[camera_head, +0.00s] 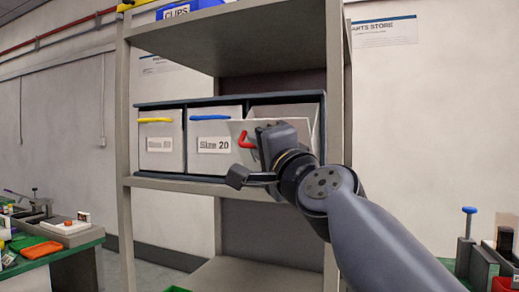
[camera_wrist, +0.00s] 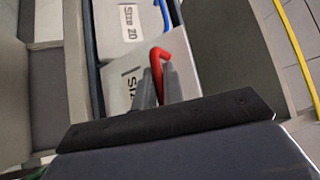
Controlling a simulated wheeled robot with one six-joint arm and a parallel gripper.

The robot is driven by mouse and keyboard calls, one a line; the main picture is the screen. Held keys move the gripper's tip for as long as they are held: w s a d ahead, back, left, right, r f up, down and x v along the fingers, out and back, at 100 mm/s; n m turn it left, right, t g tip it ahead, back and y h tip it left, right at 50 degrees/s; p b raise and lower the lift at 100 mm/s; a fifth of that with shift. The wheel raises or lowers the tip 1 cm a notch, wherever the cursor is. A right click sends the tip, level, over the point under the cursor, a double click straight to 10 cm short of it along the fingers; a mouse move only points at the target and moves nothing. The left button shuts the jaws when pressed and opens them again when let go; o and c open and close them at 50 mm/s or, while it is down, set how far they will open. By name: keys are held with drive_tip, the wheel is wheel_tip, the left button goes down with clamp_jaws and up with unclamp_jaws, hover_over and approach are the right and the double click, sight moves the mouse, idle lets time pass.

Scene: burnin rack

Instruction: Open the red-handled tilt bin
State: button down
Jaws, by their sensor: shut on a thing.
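The red-handled tilt bin (camera_head: 236,129) is the right one of three bins in a dark frame on a rack shelf. Its front is tilted outward at the top, and its side walls show behind. The red handle (camera_head: 246,139) is partly hidden by my gripper (camera_head: 262,140) in the head view. In the wrist view my gripper (camera_wrist: 159,88) is shut on the red handle (camera_wrist: 166,46), with a finger on each side. The bin front (camera_wrist: 124,76) with its partly hidden label also shows there.
A yellow-handled bin (camera_head: 157,142) and a blue-handled bin (camera_head: 213,143), labelled "Size 20", stand closed to the left. A shelf (camera_head: 240,42) lies above with a blue "CLIPS" box (camera_head: 177,11). A rack post (camera_head: 334,110) is close on the right. Green benches stand at both sides.

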drive_tip(key=shift+f, duration=0.1)
idle(0.4)
drive_tip(key=c, duration=1.5)
unclamp_jaws()
